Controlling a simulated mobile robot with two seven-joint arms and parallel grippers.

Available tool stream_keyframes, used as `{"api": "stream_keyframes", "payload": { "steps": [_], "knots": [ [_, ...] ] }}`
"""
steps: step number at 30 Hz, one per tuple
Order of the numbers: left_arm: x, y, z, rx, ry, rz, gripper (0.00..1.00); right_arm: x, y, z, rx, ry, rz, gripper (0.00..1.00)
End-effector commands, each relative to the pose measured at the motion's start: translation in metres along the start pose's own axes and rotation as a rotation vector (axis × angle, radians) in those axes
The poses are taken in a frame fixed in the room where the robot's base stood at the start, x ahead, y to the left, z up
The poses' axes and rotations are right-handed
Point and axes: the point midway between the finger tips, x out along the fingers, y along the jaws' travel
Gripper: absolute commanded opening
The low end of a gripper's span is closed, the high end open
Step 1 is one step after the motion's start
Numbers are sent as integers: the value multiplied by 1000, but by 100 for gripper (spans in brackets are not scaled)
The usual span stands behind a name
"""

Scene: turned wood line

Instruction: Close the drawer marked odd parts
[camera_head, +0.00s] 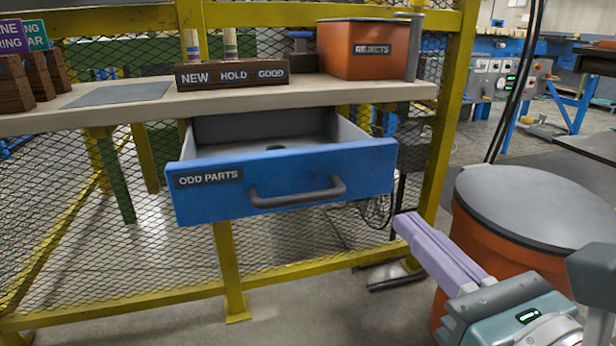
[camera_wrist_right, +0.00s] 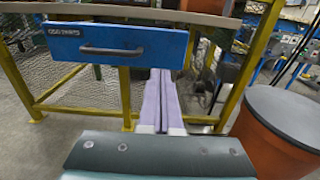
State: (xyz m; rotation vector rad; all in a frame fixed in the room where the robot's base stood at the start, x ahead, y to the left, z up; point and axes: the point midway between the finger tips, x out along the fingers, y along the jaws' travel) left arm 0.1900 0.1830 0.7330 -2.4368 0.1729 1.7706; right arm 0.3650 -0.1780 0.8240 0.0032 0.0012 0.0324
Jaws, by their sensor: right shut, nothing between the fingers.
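The blue drawer (camera_head: 225,200) marked ODD PARTS hangs under the bench and stands pulled out, with its grey inside showing. A dark handle (camera_head: 297,192) runs across its front. In the right wrist view the shut fingers (camera_wrist_right: 162,75) point toward the right end of the drawer front (camera_wrist_right: 150,42). My left gripper is not in view.
The bench top (camera_head: 330,88) carries a NEW, HOLD, GOOD block (camera_head: 232,75) and an orange REJECTS bin (camera_head: 362,52). A yellow post (camera_head: 452,100) stands right of the drawer. An orange drum (camera_head: 470,250) with a grey lid stands near my right arm. Floor before the drawer is clear.

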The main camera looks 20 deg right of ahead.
Motion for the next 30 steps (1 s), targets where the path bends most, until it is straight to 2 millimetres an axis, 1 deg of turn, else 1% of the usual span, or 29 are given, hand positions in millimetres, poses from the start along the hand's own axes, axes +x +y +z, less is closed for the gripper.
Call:
{"api": "stream_keyframes", "payload": {
  "steps": [1, 6, 9, 13, 15, 19, 30],
  "knots": [
    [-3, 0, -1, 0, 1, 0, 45, 13, 0, 3, -1, -5, -2, 0],
    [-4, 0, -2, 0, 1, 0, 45, 49, 0, 2, -2, -4, 0, 0],
    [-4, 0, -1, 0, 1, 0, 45, 67, 0, 1, -2, -3, 1, 0],
    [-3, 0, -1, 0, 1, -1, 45, 84, 1, 1, -3, -3, 2, 0],
    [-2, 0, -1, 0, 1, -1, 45, 89, 1, 0, -3, -2, 2, 0],
    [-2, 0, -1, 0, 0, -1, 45, 94, 1, 0, -2, -1, 2, 0],
    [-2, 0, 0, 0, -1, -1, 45, 95, 1, 0, -3, -1, 2, 0]
  ]
}}
